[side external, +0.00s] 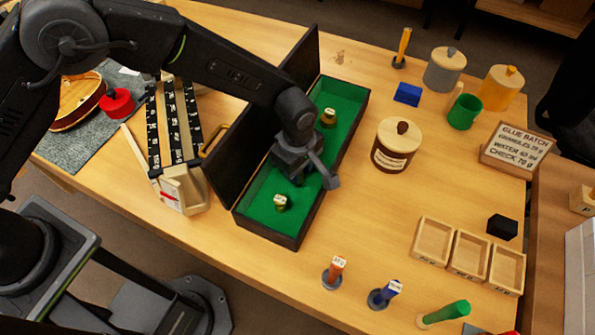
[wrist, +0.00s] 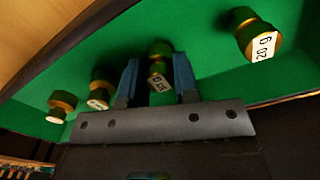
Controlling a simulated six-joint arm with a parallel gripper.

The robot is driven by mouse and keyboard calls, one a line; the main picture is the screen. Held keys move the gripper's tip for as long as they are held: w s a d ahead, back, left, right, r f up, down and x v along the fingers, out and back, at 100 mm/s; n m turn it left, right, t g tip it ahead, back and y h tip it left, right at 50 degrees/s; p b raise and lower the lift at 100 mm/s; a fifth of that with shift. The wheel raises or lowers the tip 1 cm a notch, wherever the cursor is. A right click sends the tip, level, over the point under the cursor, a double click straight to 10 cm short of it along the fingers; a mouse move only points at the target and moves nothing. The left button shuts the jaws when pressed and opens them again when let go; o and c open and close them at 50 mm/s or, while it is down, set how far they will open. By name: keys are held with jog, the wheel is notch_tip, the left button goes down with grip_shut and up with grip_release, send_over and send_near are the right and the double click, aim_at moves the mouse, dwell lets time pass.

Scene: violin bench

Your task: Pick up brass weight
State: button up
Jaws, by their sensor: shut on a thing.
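Brass weights stand in a green-lined case (side external: 258,215). My gripper (wrist: 157,78) is down inside the case, with its two blue-grey fingers on either side of one brass weight (wrist: 160,52), shut on it. That weight has a white label, only partly readable, and is hidden in the side view. A weight marked 20 g (wrist: 257,38) is to the right in the wrist view. Two smaller weights (wrist: 101,93) (wrist: 62,104) are to the left. In the side view, one weight (side external: 328,118) is beyond my gripper (side external: 308,178) and another (side external: 280,202) is nearer.
The case's dark walls and raised lid (side external: 245,150) surround my gripper closely. A balance-like device (side external: 180,185) stands left of the case. A lidded jar (side external: 396,148) is to its right, and three wooden trays (side external: 468,252) lie farther right. Bare table lies between.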

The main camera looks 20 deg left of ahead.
jog(key=shift+c, duration=0.5)
